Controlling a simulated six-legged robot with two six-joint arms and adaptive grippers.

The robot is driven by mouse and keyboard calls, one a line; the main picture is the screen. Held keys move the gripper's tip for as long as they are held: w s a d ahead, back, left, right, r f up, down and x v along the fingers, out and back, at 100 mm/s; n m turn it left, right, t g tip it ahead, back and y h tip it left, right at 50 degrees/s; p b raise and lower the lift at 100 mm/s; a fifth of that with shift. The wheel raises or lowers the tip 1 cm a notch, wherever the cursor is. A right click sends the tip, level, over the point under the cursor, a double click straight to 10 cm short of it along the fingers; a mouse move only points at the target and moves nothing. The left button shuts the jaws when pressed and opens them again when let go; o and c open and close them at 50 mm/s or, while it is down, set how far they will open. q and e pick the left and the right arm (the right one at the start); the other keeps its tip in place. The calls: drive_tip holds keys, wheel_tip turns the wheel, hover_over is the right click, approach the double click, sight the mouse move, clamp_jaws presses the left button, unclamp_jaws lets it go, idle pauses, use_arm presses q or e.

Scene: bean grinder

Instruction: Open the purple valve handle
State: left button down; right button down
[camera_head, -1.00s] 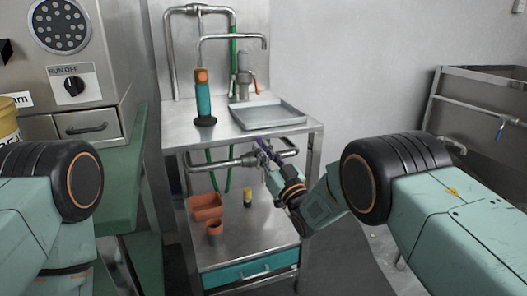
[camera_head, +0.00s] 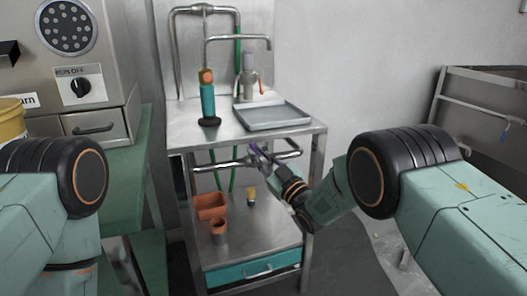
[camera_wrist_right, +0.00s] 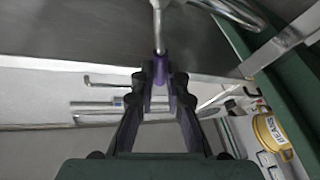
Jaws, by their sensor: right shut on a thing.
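The purple valve handle (camera_head: 253,149) is on the metal pipe (camera_head: 231,165) below the sink top, mostly hidden by my right gripper (camera_head: 259,156) in the head view. In the right wrist view the handle (camera_wrist_right: 160,69) sits between the fingertips of my right gripper (camera_wrist_right: 160,80), with its metal stem running up from it. The fingers are shut on it. My left gripper is not in view; only part of my left arm shows at the lower left.
A metal tray (camera_head: 272,117) and a teal-handled tool (camera_head: 208,100) stand on the sink top above. Orange pots (camera_head: 210,207) sit on the lower shelf. A panel with a knob (camera_head: 80,87) is at the left. Floor is free at the right.

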drive_tip(key=shift+s+a+f+n+g, duration=0.15)
drive_tip(key=shift+a+f+n+g, duration=0.15)
drive_tip(key=shift+n, duration=0.5)
drive_tip(key=shift+s+a+f+n+g, duration=0.15)
drive_tip(key=shift+a+n+g, duration=0.25)
drive_tip(key=shift+n, duration=0.4)
drive_tip(key=c, duration=1.3)
unclamp_jaws()
drive_tip(key=shift+c, duration=0.2)
drive_tip(key=v, duration=1.2)
drive_tip(key=shift+w, duration=0.15)
